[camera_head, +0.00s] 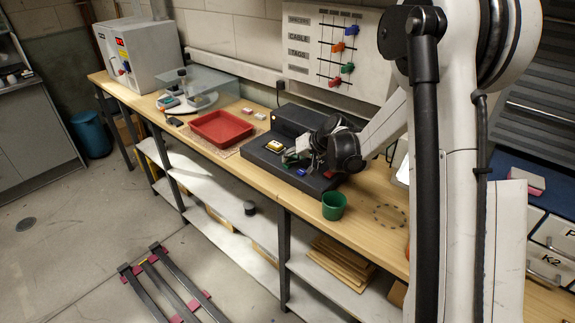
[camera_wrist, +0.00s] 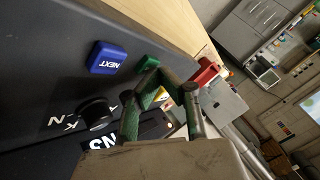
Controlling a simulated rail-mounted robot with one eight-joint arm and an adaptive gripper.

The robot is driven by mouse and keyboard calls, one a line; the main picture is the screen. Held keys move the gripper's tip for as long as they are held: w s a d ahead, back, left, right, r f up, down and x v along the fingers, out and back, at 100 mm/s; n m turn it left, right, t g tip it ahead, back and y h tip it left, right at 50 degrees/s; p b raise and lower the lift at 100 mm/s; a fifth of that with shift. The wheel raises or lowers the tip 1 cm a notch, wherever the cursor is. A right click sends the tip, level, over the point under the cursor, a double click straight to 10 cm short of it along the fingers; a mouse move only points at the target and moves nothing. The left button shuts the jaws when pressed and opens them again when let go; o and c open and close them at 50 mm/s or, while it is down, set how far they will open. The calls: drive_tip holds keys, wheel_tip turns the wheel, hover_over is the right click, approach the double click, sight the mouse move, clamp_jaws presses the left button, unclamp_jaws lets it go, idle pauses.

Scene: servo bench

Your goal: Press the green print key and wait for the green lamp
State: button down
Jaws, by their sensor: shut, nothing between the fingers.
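A dark console (camera_head: 288,176) stands on the wooden bench. In the wrist view a small green key (camera_wrist: 148,63) shows on its sloped face, beside the blue NEXT key (camera_wrist: 106,57). My gripper (camera_wrist: 156,76) is shut and empty. Its fingertips are close to the green key and overlap its lower edge in the picture; I cannot tell whether they touch it. The key's label is not readable. In the head view my gripper (camera_head: 297,157) is over the console, and my wrist hides part of it. I cannot make out a lit green lamp in either view.
A pegboard panel (camera_head: 298,71) is behind.

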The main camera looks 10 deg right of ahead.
idle(0.6)
drive_tip(key=shift+r, duration=0.75)
drive_tip(key=shift+r, duration=0.1)
drive_tip(key=shift+r+p, duration=1.3)
drive_tip(key=shift+r, duration=1.1)
drive_tip(key=shift+s+r, duration=0.1)
